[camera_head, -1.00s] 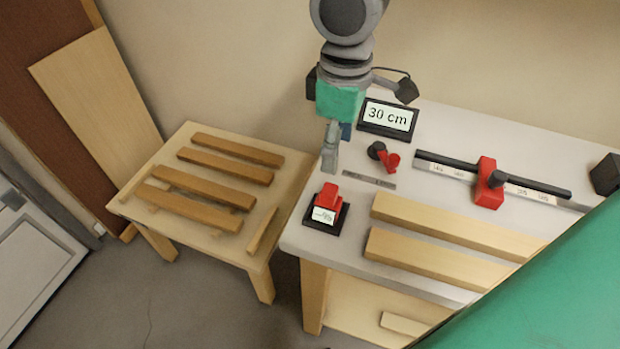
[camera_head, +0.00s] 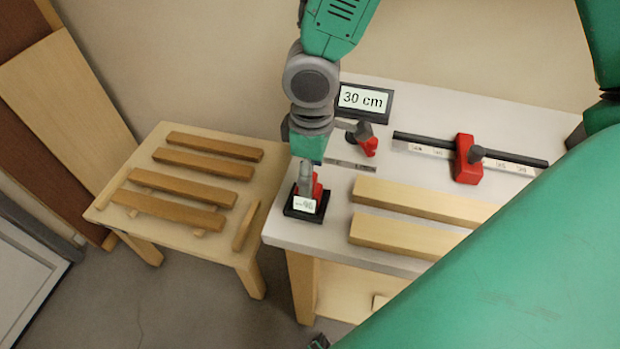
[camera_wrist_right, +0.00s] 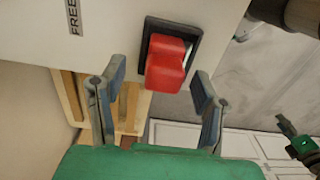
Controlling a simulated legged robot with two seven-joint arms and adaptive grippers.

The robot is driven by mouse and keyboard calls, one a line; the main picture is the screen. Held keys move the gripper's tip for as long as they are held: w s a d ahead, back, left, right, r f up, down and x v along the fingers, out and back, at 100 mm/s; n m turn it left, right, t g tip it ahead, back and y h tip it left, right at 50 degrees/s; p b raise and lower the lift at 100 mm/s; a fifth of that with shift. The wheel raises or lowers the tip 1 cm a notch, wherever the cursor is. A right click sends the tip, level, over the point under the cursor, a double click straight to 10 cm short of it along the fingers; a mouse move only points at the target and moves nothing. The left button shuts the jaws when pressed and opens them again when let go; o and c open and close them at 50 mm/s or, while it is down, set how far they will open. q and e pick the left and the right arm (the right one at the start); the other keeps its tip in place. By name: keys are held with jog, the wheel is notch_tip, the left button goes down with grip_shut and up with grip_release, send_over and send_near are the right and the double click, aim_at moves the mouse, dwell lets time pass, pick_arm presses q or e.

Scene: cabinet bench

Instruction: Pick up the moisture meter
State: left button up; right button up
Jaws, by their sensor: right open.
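The moisture meter is a red block (camera_head: 319,187) seated on a black base (camera_head: 292,209) with a small white display, at the near left corner of the bench top. In the right wrist view the red meter (camera_wrist_right: 165,65) stands in its black holder, just beyond and between the fingertips. My right gripper (camera_head: 306,180) is directly over the meter, partly hiding it; its two fingers (camera_wrist_right: 157,95) are open, apart on either side, with nothing held. A small green and dark part, possibly my left gripper (camera_wrist_right: 300,145), shows at the right wrist view's edge; its jaws are unclear.
A 30 cm display (camera_head: 362,101) stands behind, with a small red-and-black piece (camera_head: 367,145) near it. A rail with a red stop (camera_head: 467,160) and two wooden boards (camera_head: 425,202) lie to the right. A low wooden table (camera_head: 160,228) with several slats is left.

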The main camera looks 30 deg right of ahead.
jog(key=shift+f, duration=0.65)
jog(key=shift+w+a+f, duration=0.1)
jog(key=shift+w, duration=0.05)
jog(key=shift+a, duration=0.5)
grip_shut()
jog(key=shift+d, duration=0.35)
jog(key=shift+r, duration=0.5)
notch_tip(320, 180, up, 9)
jog(key=shift+a+r+p, duration=0.15)
jog(key=shift+p, duration=0.45)
